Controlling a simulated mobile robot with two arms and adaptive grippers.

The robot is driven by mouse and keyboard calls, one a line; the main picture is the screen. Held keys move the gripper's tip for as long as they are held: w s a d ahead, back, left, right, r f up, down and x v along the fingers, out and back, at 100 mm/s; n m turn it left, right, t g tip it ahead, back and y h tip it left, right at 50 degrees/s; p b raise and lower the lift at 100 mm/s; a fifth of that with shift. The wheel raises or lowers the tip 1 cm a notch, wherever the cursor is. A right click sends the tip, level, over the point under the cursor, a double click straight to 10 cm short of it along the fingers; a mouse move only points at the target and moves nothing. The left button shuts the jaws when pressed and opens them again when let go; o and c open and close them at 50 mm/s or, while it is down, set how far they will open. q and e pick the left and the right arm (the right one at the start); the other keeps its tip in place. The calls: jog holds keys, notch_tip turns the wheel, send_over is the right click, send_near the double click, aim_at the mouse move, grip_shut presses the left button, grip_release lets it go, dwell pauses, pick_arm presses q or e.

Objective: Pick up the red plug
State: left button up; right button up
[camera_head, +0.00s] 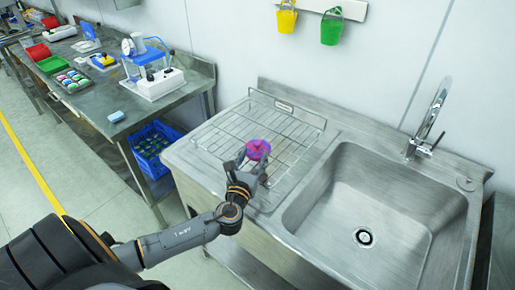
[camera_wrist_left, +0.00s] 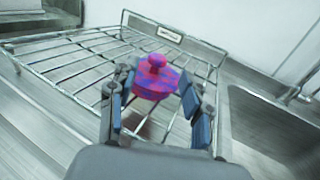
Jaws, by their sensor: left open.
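The plug (camera_head: 258,149) shows as a round, pink-red piece with purple-blue patches and a small knob on top. It is on or just above the wire rack (camera_head: 222,139) on the sink's draining board; whether it touches the rack I cannot tell. In the left wrist view the plug (camera_wrist_left: 155,80) lies between and slightly beyond the fingers of my left gripper (camera_wrist_left: 160,100). In the head view my left gripper (camera_head: 252,170) reaches over the rack from the front left. Its fingers are open around the near side of the plug. My right gripper is not in view.
The steel sink basin (camera_head: 350,215) and tap (camera_head: 428,125) are at the right. A blue crate (camera_head: 152,150) stands under the bench at the left. The bench holds a white-and-blue device (camera_head: 160,83) and a blue sponge (camera_head: 116,116). The rack around the plug is clear.

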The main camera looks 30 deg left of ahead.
aim_at(256, 145)
pick_arm(q)
jog(key=shift+w+a, duration=0.15)
jog(key=shift+w, duration=0.3)
jog(key=shift+w+a+r+p, duration=0.2)
jog(key=shift+w+a+p, duration=0.15)
jog(key=shift+w, duration=0.25)
jog(key=shift+w+a+r+p, duration=0.25)
jog(key=shift+w+p, duration=0.1)
jog(key=shift+w, duration=0.25)
jog(key=shift+f+x, duration=0.25)
jog(key=shift+x, duration=0.85)
jog(key=shift+w, duration=0.2)
jog(key=shift+c, duration=0.9)
grip_shut()
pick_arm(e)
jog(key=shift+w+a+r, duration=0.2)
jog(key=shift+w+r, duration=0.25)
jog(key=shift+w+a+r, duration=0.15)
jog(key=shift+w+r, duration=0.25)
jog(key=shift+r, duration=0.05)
